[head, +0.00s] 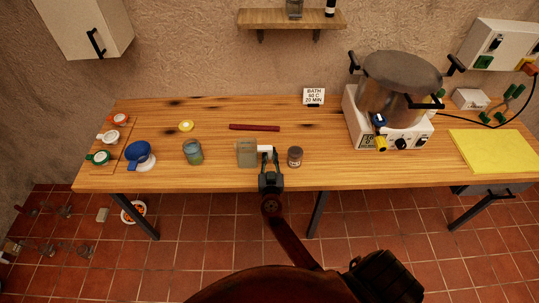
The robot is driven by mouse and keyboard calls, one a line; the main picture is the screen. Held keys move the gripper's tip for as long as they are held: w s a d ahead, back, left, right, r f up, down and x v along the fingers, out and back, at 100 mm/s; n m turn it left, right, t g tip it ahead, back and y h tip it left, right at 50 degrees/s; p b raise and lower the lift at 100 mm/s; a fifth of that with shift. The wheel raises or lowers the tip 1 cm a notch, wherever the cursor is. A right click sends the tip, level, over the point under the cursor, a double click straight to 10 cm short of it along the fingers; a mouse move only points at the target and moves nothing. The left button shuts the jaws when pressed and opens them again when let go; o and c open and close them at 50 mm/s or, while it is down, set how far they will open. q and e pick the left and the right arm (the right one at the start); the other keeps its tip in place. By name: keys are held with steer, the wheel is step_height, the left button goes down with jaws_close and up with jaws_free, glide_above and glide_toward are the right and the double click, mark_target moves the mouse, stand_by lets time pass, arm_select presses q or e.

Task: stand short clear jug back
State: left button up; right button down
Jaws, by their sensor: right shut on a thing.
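The short clear jug (246,154) is a squat, see-through, grey-green vessel near the front edge of the wooden table, and it looks upright. A pale handle-like part shows at its right side. My right gripper (267,156) reaches in from the front, with its fingers around that pale part, shut on the jug. The fingers partly hide the handle. I cannot tell whether the jug's base touches the table. My left gripper is not in view.
A glass jar (193,152) stands left of the jug and a small dark jar (295,157) close to its right. A dark red bar (254,127) lies behind. A large pot (393,85) on a white unit and a yellow mat (492,152) are at right.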

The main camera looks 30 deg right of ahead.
steer(key=c, duration=2.3)
jaws_free()
steer(key=o, duration=0.5)
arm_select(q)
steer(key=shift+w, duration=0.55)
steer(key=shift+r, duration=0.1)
